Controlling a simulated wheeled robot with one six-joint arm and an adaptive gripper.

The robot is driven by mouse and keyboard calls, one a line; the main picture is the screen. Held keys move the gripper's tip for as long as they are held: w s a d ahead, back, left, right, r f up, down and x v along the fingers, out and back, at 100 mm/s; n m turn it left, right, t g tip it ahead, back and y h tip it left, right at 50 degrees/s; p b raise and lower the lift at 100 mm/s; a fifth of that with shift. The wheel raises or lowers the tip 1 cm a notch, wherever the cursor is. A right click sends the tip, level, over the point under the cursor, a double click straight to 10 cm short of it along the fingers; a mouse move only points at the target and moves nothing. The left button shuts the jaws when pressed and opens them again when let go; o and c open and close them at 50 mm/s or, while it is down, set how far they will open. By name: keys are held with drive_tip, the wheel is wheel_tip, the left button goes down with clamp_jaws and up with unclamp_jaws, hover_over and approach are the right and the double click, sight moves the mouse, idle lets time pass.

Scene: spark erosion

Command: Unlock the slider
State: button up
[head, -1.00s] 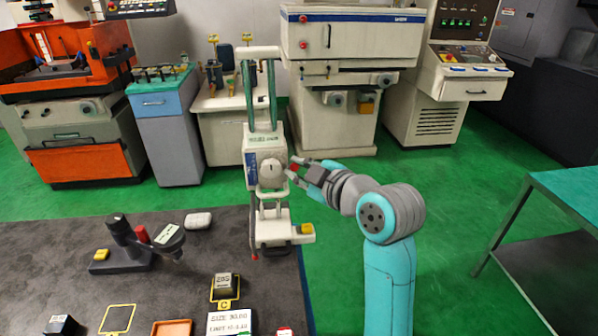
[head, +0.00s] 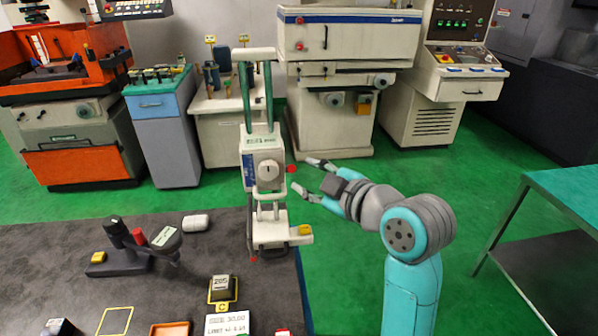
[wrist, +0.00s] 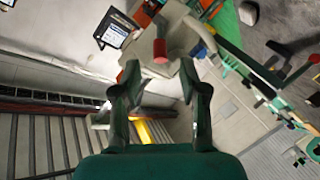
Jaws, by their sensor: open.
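A white slider (head: 262,152) with a round dial rides on the twin green columns (head: 245,95) of an upright gauge on the dark table. A small red knob (head: 291,169) sticks out of the slider's right side. My gripper (head: 306,175) is open and empty just right of the knob, with a gap between fingertips and knob. In the wrist view the red knob (wrist: 160,52) lies ahead of and between the two open fingertips (wrist: 160,78). Whether the slider is locked cannot be told.
The gauge's white base (head: 268,232) stands at the table's right edge. A black stand (head: 125,250) with a tilted display, a gauge block (head: 222,288) and a label card (head: 228,324) are on the dark table (head: 60,275). A green bench (head: 570,190) is at right. Green floor between is clear.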

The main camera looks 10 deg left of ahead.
drive_tip(key=v, duration=0.7)
drive_tip(key=shift+s, duration=0.15)
drive_tip(key=shift+d, duration=0.1)
